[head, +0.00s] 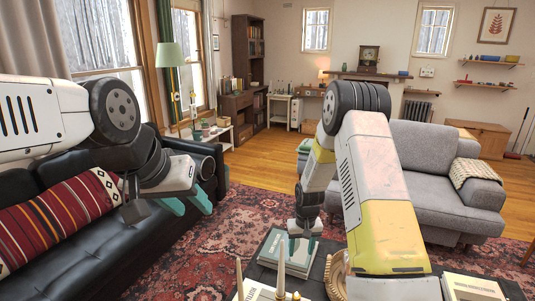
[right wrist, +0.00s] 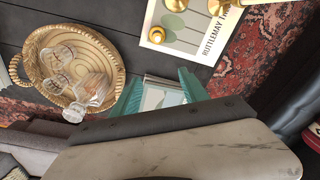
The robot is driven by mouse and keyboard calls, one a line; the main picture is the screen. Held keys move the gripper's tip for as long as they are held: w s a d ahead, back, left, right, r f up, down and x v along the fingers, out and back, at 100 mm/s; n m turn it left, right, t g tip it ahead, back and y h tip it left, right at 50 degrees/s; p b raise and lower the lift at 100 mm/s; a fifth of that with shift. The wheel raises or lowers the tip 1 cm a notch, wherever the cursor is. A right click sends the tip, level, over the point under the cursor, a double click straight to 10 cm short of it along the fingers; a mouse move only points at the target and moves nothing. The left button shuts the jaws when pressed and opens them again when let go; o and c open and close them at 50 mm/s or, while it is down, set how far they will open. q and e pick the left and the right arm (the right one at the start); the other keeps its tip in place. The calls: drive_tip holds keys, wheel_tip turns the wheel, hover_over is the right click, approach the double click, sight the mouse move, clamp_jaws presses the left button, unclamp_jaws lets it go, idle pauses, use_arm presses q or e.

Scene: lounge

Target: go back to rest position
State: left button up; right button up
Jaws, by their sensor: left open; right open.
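My left gripper (head: 193,204) is open and empty in the head view, held out in front of the black sofa and above the patterned rug. My right gripper (head: 301,244) points down over the dark coffee table, just above a small stack of books (head: 270,255). In the right wrist view its teal fingers (right wrist: 160,88) are spread apart, with a pale-covered book (right wrist: 162,98) showing between and below them. Nothing is held. Whether the fingertips touch the books I cannot tell.
A wicker basket (right wrist: 116,62) with clear glasses stands beside my right gripper. Brass candlesticks (right wrist: 157,35) stand on another book (right wrist: 190,30). A further book (head: 472,288) lies at the table's right. A black sofa (head: 110,245) is left; a grey sofa (head: 415,150) is behind.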

drive_tip(key=s+d+r+t, duration=0.1)
drive_tip(key=s+r, duration=0.2)
drive_tip(key=r, duration=0.6)
drive_tip(key=s+r+t+y, duration=0.1)
drive_tip(key=s+r, duration=0.2)
drive_tip(key=r, duration=0.6)
drive_tip(key=s+d+r+t, duration=0.1)
drive_tip(key=s+r, duration=0.2)
drive_tip(key=r, duration=0.6)
drive_tip(key=s+r+t, duration=0.1)
drive_tip(key=s+r, duration=0.4)
drive_tip(key=s, duration=0.4)
drive_tip(key=s+r+t, duration=0.1)
drive_tip(key=s+r, duration=0.4)
drive_tip(key=s, duration=0.4)
drive_tip(key=shift+r+m+y, duration=0.25)
drive_tip(key=shift+m+y, duration=0.15)
